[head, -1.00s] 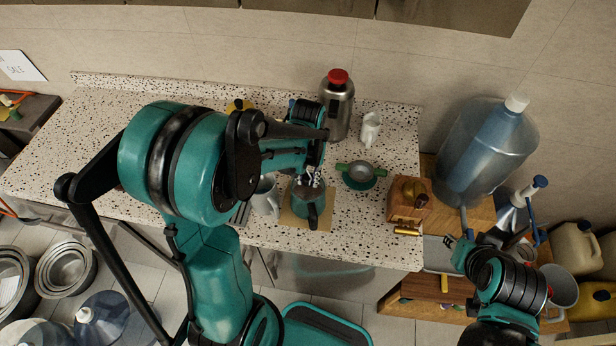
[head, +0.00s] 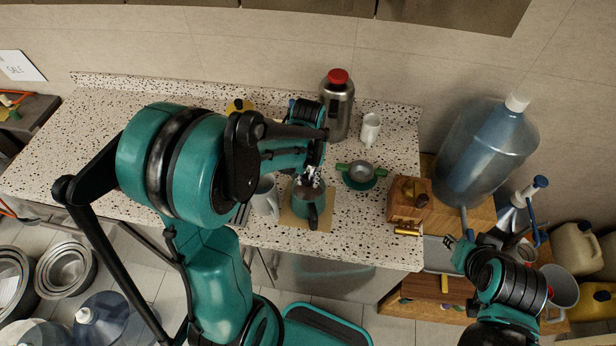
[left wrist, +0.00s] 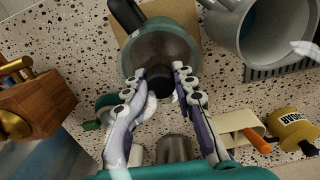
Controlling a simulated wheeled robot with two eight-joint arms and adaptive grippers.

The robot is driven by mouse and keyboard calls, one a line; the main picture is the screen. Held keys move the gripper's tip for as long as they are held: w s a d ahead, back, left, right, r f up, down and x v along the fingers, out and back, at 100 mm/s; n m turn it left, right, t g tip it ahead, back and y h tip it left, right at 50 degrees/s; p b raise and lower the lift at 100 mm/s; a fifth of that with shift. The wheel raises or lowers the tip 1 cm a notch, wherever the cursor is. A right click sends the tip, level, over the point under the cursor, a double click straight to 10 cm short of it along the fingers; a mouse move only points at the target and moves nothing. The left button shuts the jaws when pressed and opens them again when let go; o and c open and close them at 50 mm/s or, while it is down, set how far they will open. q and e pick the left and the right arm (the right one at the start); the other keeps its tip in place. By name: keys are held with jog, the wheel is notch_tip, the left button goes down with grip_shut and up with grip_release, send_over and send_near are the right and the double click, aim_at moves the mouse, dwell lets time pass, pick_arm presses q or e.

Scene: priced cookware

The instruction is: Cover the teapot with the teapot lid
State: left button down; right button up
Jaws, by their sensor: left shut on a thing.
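The teal teapot (head: 305,208) with a dark handle stands on a tan board (head: 291,219) near the counter's front edge. It also shows in the left wrist view (left wrist: 181,31), with its round top facing the camera. My left gripper (head: 313,180) is directly over the teapot, pointing down. In the left wrist view its fingers (left wrist: 163,77) are shut on the black knob of the teapot lid (left wrist: 160,83). The fingers hide much of the lid; I cannot tell whether it touches the rim. My right gripper (head: 457,250) is at the right, away from the teapot, its jaws unclear.
A green-handled strainer (head: 361,170) on a green saucer and a wooden box (head: 408,207) are to the right. A steel flask (head: 337,107) and white cup (head: 371,128) stand behind. The counter's far left is clear.

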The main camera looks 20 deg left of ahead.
aim_at(308, 177)
pick_arm(q)
jog(key=shift+f, duration=0.2)
jog(key=shift+f+b, duration=0.25)
jog(key=shift+b, duration=0.25)
jog(key=shift+r, duration=0.1)
jog(key=c, duration=0.5)
grip_release()
jog(key=shift+c, duration=0.2)
notch_tip(308, 177, up, 12)
dwell(0.3)
